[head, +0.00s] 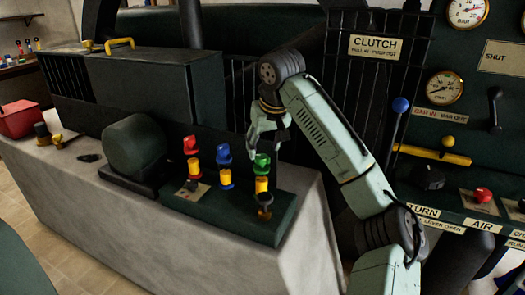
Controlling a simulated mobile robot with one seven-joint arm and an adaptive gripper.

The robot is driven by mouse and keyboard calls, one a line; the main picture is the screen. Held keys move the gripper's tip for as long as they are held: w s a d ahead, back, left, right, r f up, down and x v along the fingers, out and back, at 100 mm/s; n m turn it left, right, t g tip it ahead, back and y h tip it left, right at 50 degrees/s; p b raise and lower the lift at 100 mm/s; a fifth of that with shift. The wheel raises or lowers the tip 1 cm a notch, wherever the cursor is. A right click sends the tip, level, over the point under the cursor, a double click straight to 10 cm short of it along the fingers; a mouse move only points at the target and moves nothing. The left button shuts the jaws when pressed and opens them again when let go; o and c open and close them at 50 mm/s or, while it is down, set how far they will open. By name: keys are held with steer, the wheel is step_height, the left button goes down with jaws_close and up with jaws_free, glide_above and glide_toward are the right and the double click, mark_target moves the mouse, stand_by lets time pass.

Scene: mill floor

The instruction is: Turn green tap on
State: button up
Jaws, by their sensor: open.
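The green tap (262,160) is a green knob above a yellow part on a dark green base block (240,210) on top of the bench. It is the rightmost of three coloured taps. My gripper (266,140) is open just above the green tap, its fingers pointing down. I cannot tell whether the fingers touch the knob. My arm comes in from the right.
The blue tap (223,153) and red tap (190,146) stand close on the left. A dark rounded housing (134,147) and large dark box (140,90) stand further left. A panel with gauges, a blue-knobbed lever (400,105) and a red button (483,194) is at right.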

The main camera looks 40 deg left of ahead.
mark_target(262, 156)
steer(key=shift+x, duration=2.05)
steer(key=shift+c, duration=0.4)
steer(key=c, duration=1)
